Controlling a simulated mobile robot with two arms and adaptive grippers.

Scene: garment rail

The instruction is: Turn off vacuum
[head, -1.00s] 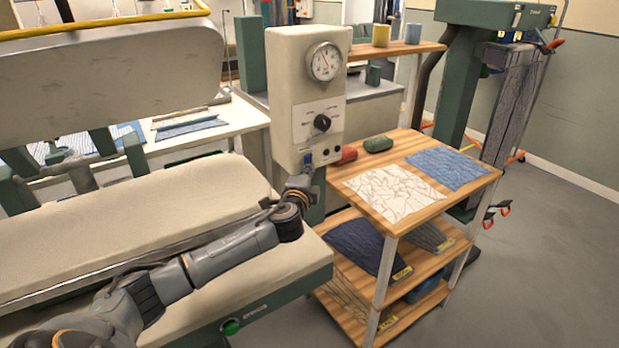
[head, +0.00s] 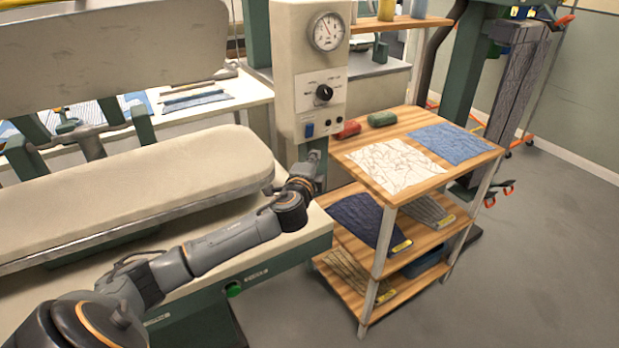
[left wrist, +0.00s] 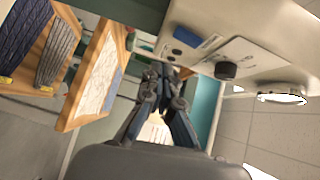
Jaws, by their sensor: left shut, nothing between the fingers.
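A cream control box (head: 283,75) stands on a post behind the pressing board. It carries a blue rocker switch (head: 309,130) at its lower left, a black knob (head: 323,92) and a round gauge (head: 327,32). I cannot read which control is marked vacuum. My left gripper (head: 314,157) is shut and empty, pointing up just below the box, apart from the blue switch. In the left wrist view, the shut fingers (left wrist: 163,75) are below and left of the blue switch (left wrist: 200,41). Whether the switch is on or off cannot be told. My right gripper is not in view.
A wooden shelf cart (head: 418,192) with folded cloths stands right of the box. Open floor (head: 530,270) lies at right.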

